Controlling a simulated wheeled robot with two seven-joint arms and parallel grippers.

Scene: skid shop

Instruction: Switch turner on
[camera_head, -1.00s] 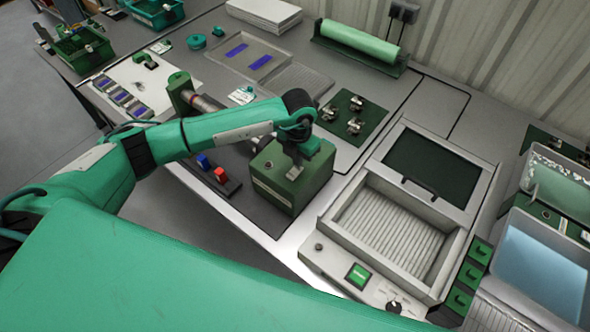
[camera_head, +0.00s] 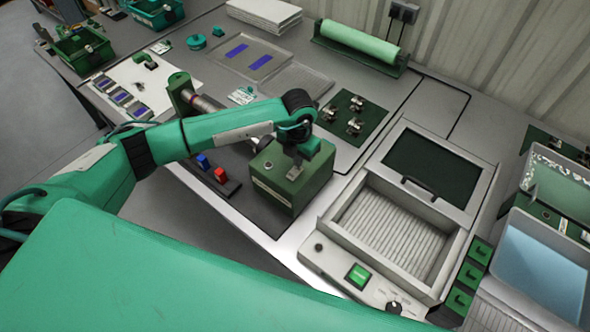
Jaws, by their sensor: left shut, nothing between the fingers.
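The turner appears to be the green box (camera_head: 292,192) on the table, with a cylinder (camera_head: 205,102) and a green end block (camera_head: 180,82) behind it to the left. My left gripper (camera_head: 294,172) is shut and empty, pointing down at the box's top. Its tip is at or just above that top; I cannot tell whether it touches. The gripper and wrist hide part of the top, and no switch is clearly visible there. My right gripper is out of view.
A dark strip with a blue block (camera_head: 202,161) and a red block (camera_head: 220,175) lies left of the box. A grey open-lid unit (camera_head: 335,250) with a green button (camera_head: 358,276) and a knob (camera_head: 394,307) stands to the right. A green plate (camera_head: 353,118) with small metal parts lies behind.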

